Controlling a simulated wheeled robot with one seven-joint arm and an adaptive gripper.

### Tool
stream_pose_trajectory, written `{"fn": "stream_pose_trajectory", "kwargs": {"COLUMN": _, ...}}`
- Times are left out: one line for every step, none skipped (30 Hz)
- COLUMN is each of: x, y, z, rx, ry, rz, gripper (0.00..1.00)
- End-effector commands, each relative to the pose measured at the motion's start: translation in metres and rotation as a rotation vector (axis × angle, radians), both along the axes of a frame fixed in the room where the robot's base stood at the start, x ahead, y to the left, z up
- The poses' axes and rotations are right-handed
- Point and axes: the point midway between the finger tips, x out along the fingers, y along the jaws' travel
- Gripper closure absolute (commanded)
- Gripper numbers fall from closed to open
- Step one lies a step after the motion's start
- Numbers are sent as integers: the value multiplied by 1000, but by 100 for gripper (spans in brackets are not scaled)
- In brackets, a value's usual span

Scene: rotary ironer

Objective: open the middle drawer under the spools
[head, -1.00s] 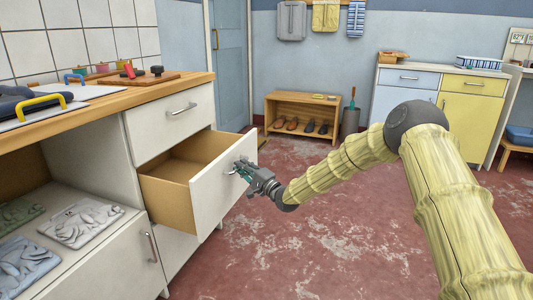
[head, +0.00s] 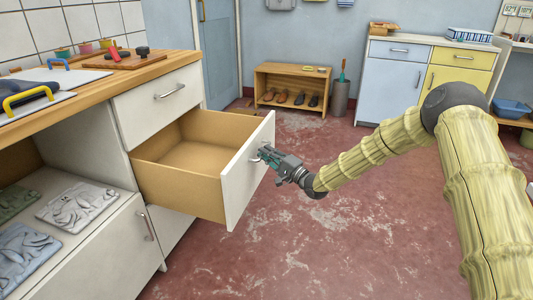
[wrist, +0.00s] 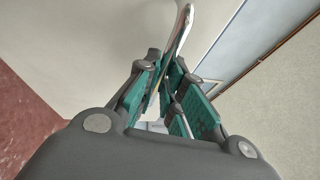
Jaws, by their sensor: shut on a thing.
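The middle drawer (head: 249,172) stands well out from the white cabinet, below a shut top drawer (head: 160,100). Its light wooden inside (head: 190,160) shows and looks empty. The spools (head: 85,47) stand at the back of the wooden counter above. My gripper (head: 264,154) is at the front of the middle drawer, shut on its handle. In the wrist view the metal handle (wrist: 182,30) runs between the green finger pads of my gripper (wrist: 168,85). The fingers hide part of the handle.
A lower door with a handle (head: 149,225) and an open shelf with relief plates (head: 80,208) are at the left. The red floor (head: 300,240) in front of the drawer is clear. A shoe rack (head: 292,90) and a bin (head: 340,98) stand at the back wall.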

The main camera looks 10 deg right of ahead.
Motion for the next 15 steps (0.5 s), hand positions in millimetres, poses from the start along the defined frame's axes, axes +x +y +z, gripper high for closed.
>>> {"fn": "stream_pose_trajectory", "kwargs": {"x": -4, "y": 4, "z": -5, "rx": -2, "ry": 6, "rz": 8, "gripper": 100}}
{"fn": "stream_pose_trajectory", "kwargs": {"x": -4, "y": 4, "z": -5, "rx": -2, "ry": 6, "rz": 8, "gripper": 100}}
{"fn": "stream_pose_trajectory", "kwargs": {"x": -4, "y": 4, "z": -5, "rx": -2, "ry": 6, "rz": 8, "gripper": 88}}
{"fn": "stream_pose_trajectory", "kwargs": {"x": -4, "y": 4, "z": -5, "rx": -2, "ry": 6, "rz": 8, "gripper": 82}}
{"fn": "stream_pose_trajectory", "kwargs": {"x": -3, "y": 4, "z": -5, "rx": -2, "ry": 7, "rz": 7, "gripper": 77}}
{"fn": "stream_pose_trajectory", "kwargs": {"x": -3, "y": 3, "z": -4, "rx": -2, "ry": 7, "rz": 6, "gripper": 70}}
{"fn": "stream_pose_trajectory", "kwargs": {"x": -3, "y": 3, "z": -4, "rx": -2, "ry": 5, "rz": 6, "gripper": 68}}
{"fn": "stream_pose_trajectory", "kwargs": {"x": -3, "y": 2, "z": -4, "rx": -2, "ry": 6, "rz": 5, "gripper": 68}}
{"fn": "stream_pose_trajectory", "kwargs": {"x": -2, "y": 1, "z": -3, "rx": -2, "ry": 4, "rz": 4, "gripper": 68}}
{"fn": "stream_pose_trajectory", "kwargs": {"x": -2, "y": 1, "z": -3, "rx": -2, "ry": 5, "rz": 3, "gripper": 68}}
{"fn": "stream_pose_trajectory", "kwargs": {"x": -2, "y": 0, "z": -3, "rx": -1, "ry": 4, "rz": 2, "gripper": 68}}
{"fn": "stream_pose_trajectory", "kwargs": {"x": -2, "y": 0, "z": -2, "rx": -1, "ry": 4, "rz": 2, "gripper": 68}}
{"fn": "stream_pose_trajectory", "kwargs": {"x": -2, "y": -1, "z": -2, "rx": -2, "ry": 4, "rz": 0, "gripper": 68}}
{"fn": "stream_pose_trajectory", "kwargs": {"x": -2, "y": -1, "z": -2, "rx": -1, "ry": 3, "rz": 0, "gripper": 68}}
{"fn": "stream_pose_trajectory", "kwargs": {"x": -2, "y": -1, "z": -2, "rx": -1, "ry": 3, "rz": 0, "gripper": 68}}
